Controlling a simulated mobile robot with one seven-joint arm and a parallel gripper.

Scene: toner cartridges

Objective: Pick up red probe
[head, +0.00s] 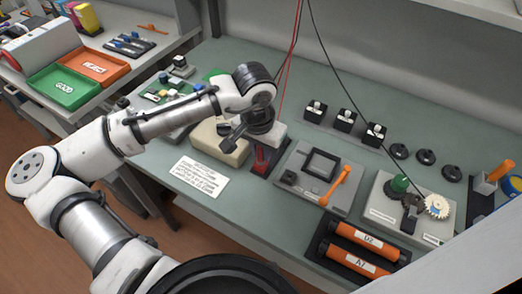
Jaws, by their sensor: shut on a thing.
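The red probe (261,160) shows as a small red upright shape on a dark stand in the middle of the bench. My gripper (254,140) is directly above it, pointing down, with the jaws shut on the probe's upper part. My gripper and wrist hide the top of the probe. A thin red cable (289,65) hangs down from above to this area. I cannot tell whether the probe is still seated in its stand.
A beige box (220,142) and a white printed card (199,177) lie to the left. A grey fixture with an orange handle (336,186) stands close on the right. Orange cartridges (354,240) lie at the front. A black cable (340,85) crosses the back.

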